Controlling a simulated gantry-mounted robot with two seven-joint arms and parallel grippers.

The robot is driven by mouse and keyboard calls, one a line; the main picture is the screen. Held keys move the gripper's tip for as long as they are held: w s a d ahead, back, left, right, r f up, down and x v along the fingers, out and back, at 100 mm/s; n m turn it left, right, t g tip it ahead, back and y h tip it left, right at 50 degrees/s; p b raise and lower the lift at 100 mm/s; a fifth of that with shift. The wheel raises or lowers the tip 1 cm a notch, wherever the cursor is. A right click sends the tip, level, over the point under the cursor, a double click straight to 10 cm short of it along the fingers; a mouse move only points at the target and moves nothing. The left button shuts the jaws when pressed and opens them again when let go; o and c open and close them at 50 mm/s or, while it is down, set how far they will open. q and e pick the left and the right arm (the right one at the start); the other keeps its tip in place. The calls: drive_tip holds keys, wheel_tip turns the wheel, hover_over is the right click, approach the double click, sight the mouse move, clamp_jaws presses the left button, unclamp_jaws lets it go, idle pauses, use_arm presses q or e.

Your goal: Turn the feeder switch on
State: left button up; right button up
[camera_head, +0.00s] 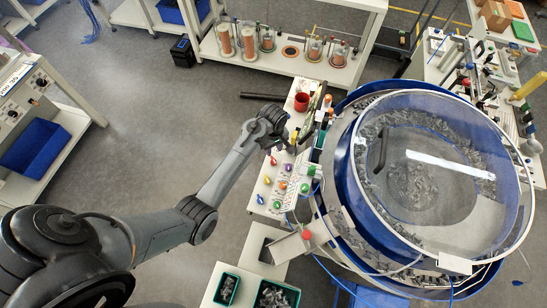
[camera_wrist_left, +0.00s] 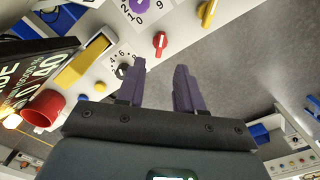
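A control panel (camera_head: 268,188) with several coloured knobs stands left of the large round bowl feeder (camera_head: 433,205). Which knob is the feeder switch cannot be told. In the left wrist view, a red switch (camera_wrist_left: 160,42), a yellow switch (camera_wrist_left: 208,12), a purple dial (camera_wrist_left: 140,7) and a black knob (camera_wrist_left: 123,72) sit on the white panel. My left gripper (camera_head: 287,143) is over the panel's far end. In the left wrist view its two fingers (camera_wrist_left: 159,75) are apart, with nothing between them. The black knob is close beside one finger; contact cannot be told. My right gripper is out of view.
A red cup-like part (camera_head: 301,102) stands by the panel's far end; a red cylinder (camera_wrist_left: 41,108) and a dark display (camera_wrist_left: 35,72) show at left in the wrist view. Green bins (camera_head: 227,289) stand at the panel's near end. The floor (camera_head: 165,115) left of the panel is clear.

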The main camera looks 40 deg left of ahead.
sight(273, 159)
use_arm(q)
wheel_tip(273, 159, down, 8)
drive_tip(key=shift+r, duration=0.1)
idle(0.4)
clamp_jaws()
